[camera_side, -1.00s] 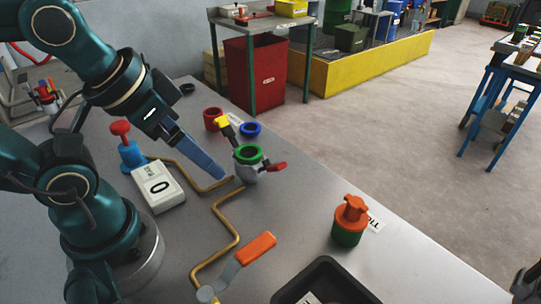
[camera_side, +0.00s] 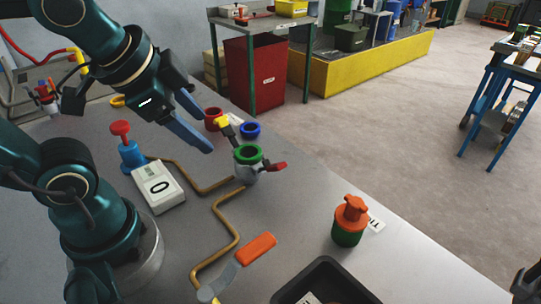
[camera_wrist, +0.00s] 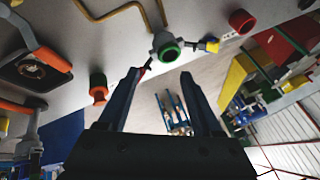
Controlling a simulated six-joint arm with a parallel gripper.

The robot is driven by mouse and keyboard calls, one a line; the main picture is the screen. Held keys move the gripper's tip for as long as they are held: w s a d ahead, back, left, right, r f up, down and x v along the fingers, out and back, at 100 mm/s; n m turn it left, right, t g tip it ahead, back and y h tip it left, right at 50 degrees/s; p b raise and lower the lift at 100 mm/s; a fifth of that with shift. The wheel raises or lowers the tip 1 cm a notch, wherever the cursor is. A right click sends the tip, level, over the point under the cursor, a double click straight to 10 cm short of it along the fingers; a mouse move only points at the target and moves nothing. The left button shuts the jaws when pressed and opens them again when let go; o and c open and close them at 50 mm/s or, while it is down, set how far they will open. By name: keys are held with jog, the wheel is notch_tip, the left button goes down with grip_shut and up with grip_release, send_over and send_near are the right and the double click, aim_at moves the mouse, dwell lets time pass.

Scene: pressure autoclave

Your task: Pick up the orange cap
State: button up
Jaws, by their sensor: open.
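The orange cap (camera_side: 352,210) has a cross-shaped knob and sits upright on a green cylindrical base (camera_side: 347,236) at the right of the bench. An orange-red capped object (camera_wrist: 98,92) in the wrist view, left of my fingers, appears to be the same cap. My gripper (camera_side: 211,136) is open and empty, raised above the bench, with its two blue fingers apart. It is far left of and behind the cap in the side view. The fingers also show in the wrist view (camera_wrist: 159,73), with nothing between them.
A grey valve with a green ring (camera_side: 248,153) stands between gripper and cap. Red (camera_side: 213,117) and blue (camera_side: 250,129) rings lie behind it. A copper pipe (camera_side: 226,222), an orange-handled lever (camera_side: 257,248) and a black tray (camera_side: 284,292) are nearer.

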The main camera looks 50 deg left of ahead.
jog(key=w+r+m+y, duration=0.2)
jog(key=w+m, duration=0.5)
jog(key=m, duration=0.2)
jog(key=m+t, duration=0.2)
jog(key=m, duration=1.2)
send_over(356, 204)
jog(key=w+a, duration=0.2)
jog(key=a, duration=0.5)
notch_tip(356, 204, down, 6)
jog(key=d+f, duration=0.1)
jog(key=d+f+m, duration=0.1)
jog(key=d, duration=0.1)
jog(key=s+d+f+m, duration=0.1)
jog(key=d, duration=0.1)
jog(key=shift+f+t+y, duration=0.3)
jog(key=shift+t, duration=0.1)
jog(key=shift+m, duration=0.7)
jog(key=f, duration=0.1)
jog(key=s+d+f, duration=0.1)
jog(key=d+f, duration=0.1)
jog(key=shift+s+d, duration=0.15)
jog(key=shift+s, duration=0.2)
jog(key=shift+x, duration=2.4)
grip_shut()
